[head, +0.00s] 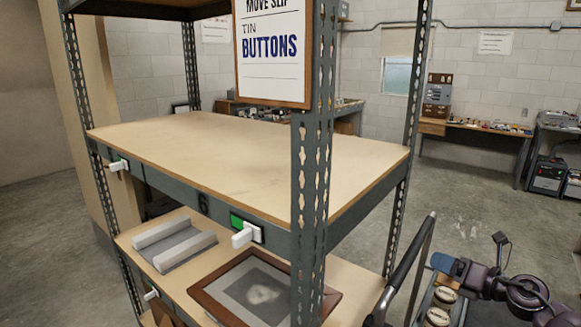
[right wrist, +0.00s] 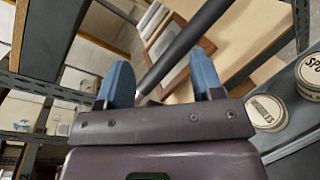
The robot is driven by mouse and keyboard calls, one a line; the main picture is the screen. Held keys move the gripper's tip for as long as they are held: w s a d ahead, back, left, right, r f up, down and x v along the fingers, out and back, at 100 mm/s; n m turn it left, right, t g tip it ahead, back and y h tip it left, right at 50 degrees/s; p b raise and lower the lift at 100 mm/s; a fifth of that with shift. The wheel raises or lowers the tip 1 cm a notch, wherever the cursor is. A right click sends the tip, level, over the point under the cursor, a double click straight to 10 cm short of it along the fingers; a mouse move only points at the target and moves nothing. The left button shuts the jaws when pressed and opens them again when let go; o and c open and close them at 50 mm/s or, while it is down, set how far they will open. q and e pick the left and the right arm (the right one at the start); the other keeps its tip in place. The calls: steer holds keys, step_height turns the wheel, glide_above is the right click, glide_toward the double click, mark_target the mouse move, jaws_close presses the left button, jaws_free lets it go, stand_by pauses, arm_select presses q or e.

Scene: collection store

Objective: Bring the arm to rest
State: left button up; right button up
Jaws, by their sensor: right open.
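My right gripper (head: 442,263) is at the lower right of the head view, with my arm coming in from the right edge. In the right wrist view its two blue fingers (right wrist: 160,82) stand wide apart, with nothing held between them. A dark handle bar (right wrist: 185,42) passes behind the fingers in that view; whether it touches them cannot be told. My left gripper is not in view.
A metal shelf rack has a bare upper board (head: 240,150). Below lie a framed picture (head: 255,292) and a grey cradle (head: 172,245). A cart with a black handle (head: 405,270) and round tins (head: 445,294) stands near my right arm. Open floor lies beyond.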

steer(key=s+a+f+m+g+h, duration=0.15)
steer(key=s+f+m+h, duration=0.3)
steer(key=s+m, duration=0.55)
steer(key=s+a+f+m+g+h, duration=0.1)
steer(key=s+f+m+g+h, duration=0.1)
steer(key=s+f+m+h, duration=0.65)
steer(key=s+a+m+g+h, duration=0.1)
steer(key=s+m, duration=0.6)
steer(key=m, duration=0.7)
steer(key=s+a+f+m+g+y, duration=0.1)
steer(key=s+a+m+g+y, duration=0.35)
steer(key=s, duration=0.65)
steer(key=w+f+n+t+b, duration=0.1)
steer(key=w+f+t+b, duration=0.1)
steer(key=f, duration=0.5)
steer(key=w+a+f+t+b, duration=0.1)
steer(key=w+f+t+b, duration=0.1)
steer(key=f+b, duration=0.2)
steer(key=w+f+n+t+b, duration=0.1)
steer(key=f+b, duration=0.3)
steer(key=f, duration=0.6)
steer(key=shift+w+a+f+n+t, duration=0.3)
steer(key=shift+w+a+f+t, duration=0.1)
steer(key=shift+w+t, duration=0.35)
